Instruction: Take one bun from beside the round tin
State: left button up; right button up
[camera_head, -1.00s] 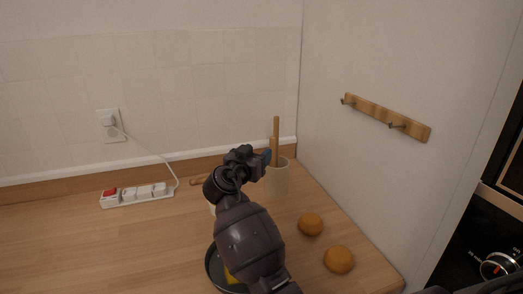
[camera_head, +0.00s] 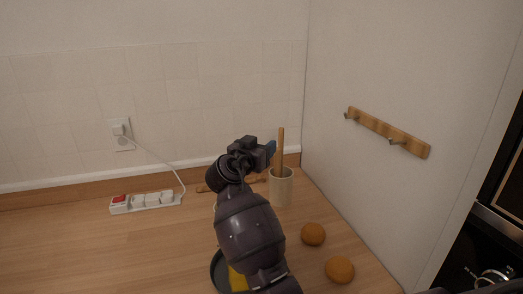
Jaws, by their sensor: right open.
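Two round golden-brown buns lie on the wooden counter in the head view. One bun (camera_head: 313,234) is right of my arm, and the other bun (camera_head: 339,269) is nearer and further right. The dark round tin (camera_head: 217,271) is at the bottom, largely hidden behind my right arm, with something yellow (camera_head: 237,280) inside it. My right gripper (camera_head: 271,149) is open, in front of the wooden utensil in the view and away from both buns. It holds nothing that I can see. My left gripper is not in view.
A beige crock (camera_head: 281,188) with a wooden utensil (camera_head: 281,150) stands beyond the buns. A power strip (camera_head: 146,202) lies at left. A hook rail (camera_head: 387,132) is on the right side panel (camera_head: 380,195). An oven (camera_head: 478,250) is at far right.

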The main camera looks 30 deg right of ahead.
aim_at(340, 270)
jog(key=k+j, duration=0.7)
jog(key=k, duration=0.2)
